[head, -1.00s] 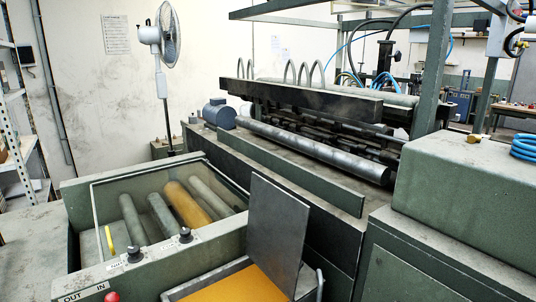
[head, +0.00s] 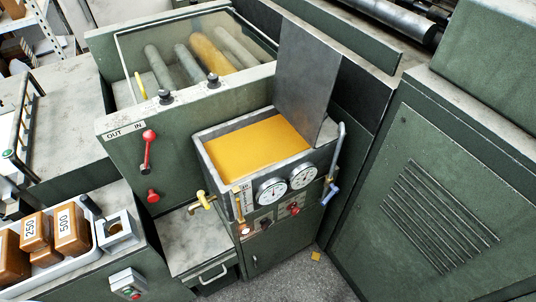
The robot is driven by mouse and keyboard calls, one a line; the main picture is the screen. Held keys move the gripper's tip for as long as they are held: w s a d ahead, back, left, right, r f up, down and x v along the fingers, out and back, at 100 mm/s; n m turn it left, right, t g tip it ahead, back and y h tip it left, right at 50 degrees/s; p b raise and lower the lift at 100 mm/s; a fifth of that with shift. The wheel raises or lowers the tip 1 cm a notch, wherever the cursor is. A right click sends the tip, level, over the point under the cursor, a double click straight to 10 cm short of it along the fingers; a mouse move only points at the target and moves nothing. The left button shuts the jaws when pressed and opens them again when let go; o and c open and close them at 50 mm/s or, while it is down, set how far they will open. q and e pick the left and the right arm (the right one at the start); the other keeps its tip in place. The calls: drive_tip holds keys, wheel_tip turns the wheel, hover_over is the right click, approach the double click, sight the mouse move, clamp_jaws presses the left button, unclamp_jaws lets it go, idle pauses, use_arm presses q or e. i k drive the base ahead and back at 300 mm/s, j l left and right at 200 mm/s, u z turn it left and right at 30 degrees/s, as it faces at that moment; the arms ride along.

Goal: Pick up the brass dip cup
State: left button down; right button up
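A small brass-coloured piece (head: 243,229) sits at the lower end of a thin upright rod on the front of the glue tank (head: 208,160). It may be the brass dip cup, but it is too small to tell. The tank is open-topped and filled with yellow-orange liquid (head: 255,143). A brass tap (head: 203,200) sticks out at the tank's front left. Neither of my grippers shows in the head view.
Dials (head: 271,191) and a red knob are on the tank front. A grey plate stands at its back right. At lower left, a white tray (head: 75,262) holds brown numbered blocks beside a square metal holder (head: 117,232).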

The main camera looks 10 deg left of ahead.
sight(85, 199)
drive_tip(key=l+u, duration=0.1)
drive_tip(key=u, duration=1.6)
drive_tip(key=z, duration=1.45)
drive_tip(key=u, duration=1.45)
drive_tip(key=k+j, duration=0.05)
drive_tip(key=j, duration=0.05)
